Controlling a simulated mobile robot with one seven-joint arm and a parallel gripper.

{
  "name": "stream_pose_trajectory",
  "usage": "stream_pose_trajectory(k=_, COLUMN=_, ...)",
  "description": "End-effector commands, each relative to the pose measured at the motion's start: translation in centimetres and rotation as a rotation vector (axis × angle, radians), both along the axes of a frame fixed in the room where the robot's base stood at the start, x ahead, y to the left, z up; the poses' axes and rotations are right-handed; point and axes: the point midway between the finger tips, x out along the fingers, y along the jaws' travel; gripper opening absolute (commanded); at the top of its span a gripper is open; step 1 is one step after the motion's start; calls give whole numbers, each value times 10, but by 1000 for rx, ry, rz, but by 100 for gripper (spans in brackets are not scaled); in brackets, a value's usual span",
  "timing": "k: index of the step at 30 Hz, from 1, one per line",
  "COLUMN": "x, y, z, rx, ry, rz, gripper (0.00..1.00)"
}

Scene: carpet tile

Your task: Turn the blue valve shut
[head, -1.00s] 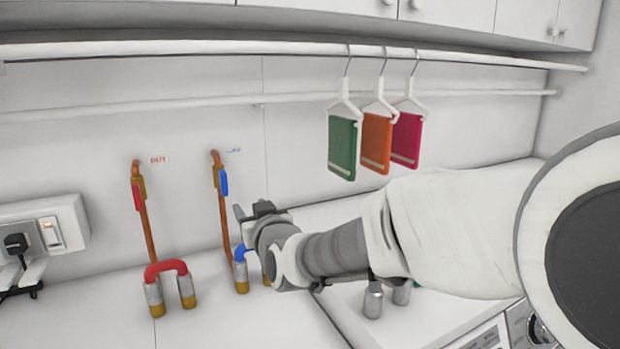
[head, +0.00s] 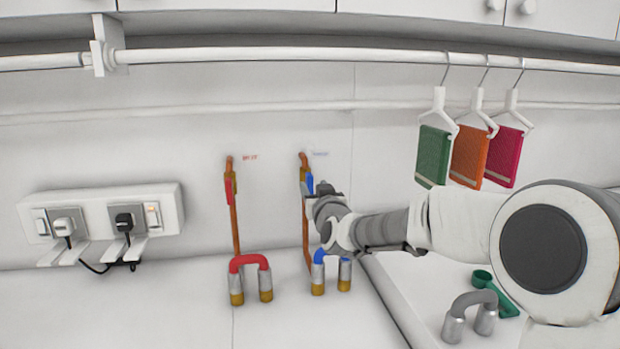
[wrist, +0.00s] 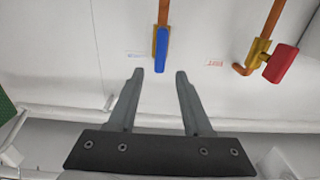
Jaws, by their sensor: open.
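The blue valve handle (head: 309,183) sits on a brass fitting on a copper pipe (head: 305,225) against the white wall. In the wrist view the blue handle (wrist: 161,49) lies in line with its pipe, just beyond the fingertips and about centred between them. My gripper (wrist: 158,73) is open with nothing between its fingers. In the head view my gripper (head: 318,188) is beside the blue handle, and its fingers are mostly hidden by my wrist. I cannot tell whether it touches the handle.
A red valve (head: 229,190) is on a parallel pipe to the left; it also shows in the wrist view (wrist: 281,63). A red U-shaped fitting (head: 250,262) and a blue one (head: 319,257) stand below. Rails run above, with hangers holding green (head: 433,155), orange and pink cloths. Sockets (head: 100,215) are at left.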

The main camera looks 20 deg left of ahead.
Motion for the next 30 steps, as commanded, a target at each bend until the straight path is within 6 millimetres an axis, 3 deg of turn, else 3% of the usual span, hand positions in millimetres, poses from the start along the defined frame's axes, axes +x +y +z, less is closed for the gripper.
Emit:
stream_pose_trajectory(k=12, x=46, y=28, z=0, rx=1, ry=2, rz=-1, gripper=50)
stream_pose_trajectory(k=27, x=55, y=33, z=0, rx=-1, ry=1, rz=0, gripper=50)
stream_pose_trajectory(k=30, x=55, y=33, z=0, rx=-1, ry=1, rz=-1, gripper=34)
